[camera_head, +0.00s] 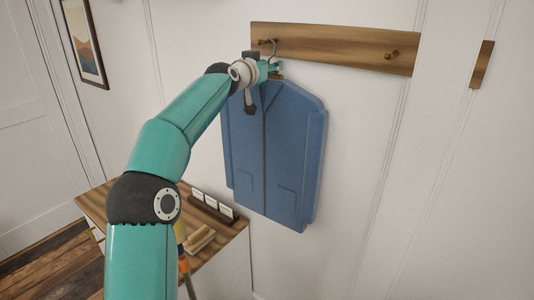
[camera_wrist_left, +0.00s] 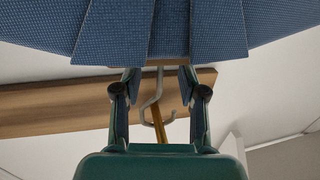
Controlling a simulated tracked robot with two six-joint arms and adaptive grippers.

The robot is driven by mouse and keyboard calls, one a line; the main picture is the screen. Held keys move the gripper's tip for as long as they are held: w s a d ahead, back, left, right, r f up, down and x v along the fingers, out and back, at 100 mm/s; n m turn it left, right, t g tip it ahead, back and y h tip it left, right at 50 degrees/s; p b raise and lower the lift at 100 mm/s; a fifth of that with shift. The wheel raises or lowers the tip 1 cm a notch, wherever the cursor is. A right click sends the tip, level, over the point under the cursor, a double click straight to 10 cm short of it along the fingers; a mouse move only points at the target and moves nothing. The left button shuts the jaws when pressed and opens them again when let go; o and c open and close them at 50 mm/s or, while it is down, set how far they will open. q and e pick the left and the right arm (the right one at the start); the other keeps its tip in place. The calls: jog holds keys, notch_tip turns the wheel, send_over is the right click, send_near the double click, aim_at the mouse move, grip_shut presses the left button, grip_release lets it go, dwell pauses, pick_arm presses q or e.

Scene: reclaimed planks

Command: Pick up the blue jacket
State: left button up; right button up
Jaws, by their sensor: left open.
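The blue jacket (camera_head: 280,150) hangs on a hanger from the wooden peg rail at the wall. In the left wrist view the jacket (camera_wrist_left: 200,30) fills the top edge. The hanger's metal hook (camera_wrist_left: 150,105) shows there between the fingers, with a wooden bar just above it. My left gripper (camera_head: 274,68) is at the top of the jacket, just below the peg. Its two fingers (camera_wrist_left: 158,76) are open, one on each side of the hook. I cannot tell whether they touch the hanger. My right gripper is in neither view.
The peg rail (camera_head: 340,49) has a free brass peg (camera_head: 392,55) on the right. A wooden cabinet top (camera_head: 232,232) at the lower left bears white cards (camera_head: 211,204) and wooden pieces (camera_head: 199,240). A framed picture (camera_head: 84,40) hangs at the upper left.

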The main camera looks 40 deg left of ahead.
pick_arm(q)
jog(key=shift+w, duration=0.1)
grip_shut()
dwell(0.3)
jog(key=shift+r, duration=0.2)
jog(key=shift+r, duration=0.15)
